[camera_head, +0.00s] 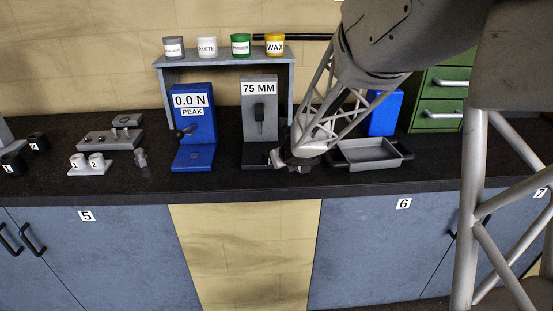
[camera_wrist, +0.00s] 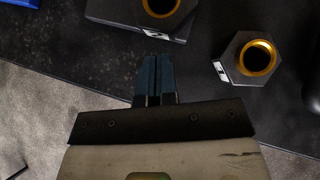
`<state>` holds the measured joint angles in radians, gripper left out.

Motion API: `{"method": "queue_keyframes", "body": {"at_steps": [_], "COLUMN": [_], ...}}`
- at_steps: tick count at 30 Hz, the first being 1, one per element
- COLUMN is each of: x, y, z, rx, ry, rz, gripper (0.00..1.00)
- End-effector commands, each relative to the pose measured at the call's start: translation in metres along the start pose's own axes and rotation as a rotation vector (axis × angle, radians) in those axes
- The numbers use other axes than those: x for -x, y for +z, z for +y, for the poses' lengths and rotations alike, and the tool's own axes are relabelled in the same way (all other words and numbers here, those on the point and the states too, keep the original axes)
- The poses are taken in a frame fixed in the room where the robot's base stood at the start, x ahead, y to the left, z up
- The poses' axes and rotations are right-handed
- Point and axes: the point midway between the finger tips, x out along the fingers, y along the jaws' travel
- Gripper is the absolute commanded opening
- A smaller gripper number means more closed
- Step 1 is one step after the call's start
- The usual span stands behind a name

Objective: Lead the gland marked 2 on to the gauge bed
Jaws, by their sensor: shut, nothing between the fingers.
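My gripper (camera_head: 290,162) is over the counter's front part, right of the 75 MM stand (camera_head: 259,105). In the wrist view its dark fingers (camera_wrist: 154,62) are together and empty. A dark hexagonal gland with a brass-coloured ring (camera_wrist: 235,45) stands on the counter to the upper right of the fingertips, apart from them. A small white tag is on its side; I cannot read its mark surely. A second brass-ringed piece (camera_wrist: 160,8), cut off by the frame, is over a dark slab (camera_wrist: 110,12), seemingly the stand's foot. Its tag (camera_wrist: 156,32) is also unclear.
A blue stand reading 0.0 N (camera_head: 194,115) is left of the grey one. A shelf with several pots (camera_head: 226,60) is behind. A grey tray (camera_head: 370,154) is to the right. The counter's front edge is close.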

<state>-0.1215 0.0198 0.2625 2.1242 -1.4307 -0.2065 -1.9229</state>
Motion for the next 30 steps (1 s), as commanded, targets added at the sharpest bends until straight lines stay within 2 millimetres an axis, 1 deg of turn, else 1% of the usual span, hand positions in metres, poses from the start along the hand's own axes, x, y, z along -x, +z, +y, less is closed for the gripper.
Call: {"method": "queue_keyframes", "body": {"at_steps": [3, 9, 25, 30], "x": [-0.006, -0.012, -0.014, -0.025], "y": [0.005, 0.012, 0.014, 0.024], "z": [0.000, 0.000, 0.000, 0.001], "rx": [0.000, 0.000, 0.000, 0.000], "ry": [0.001, 0.001, 0.001, 0.001], "rz": [0.001, 0.000, 0.000, 0.001], "gripper": [0.00, 0.00, 0.00, 0.00]}}
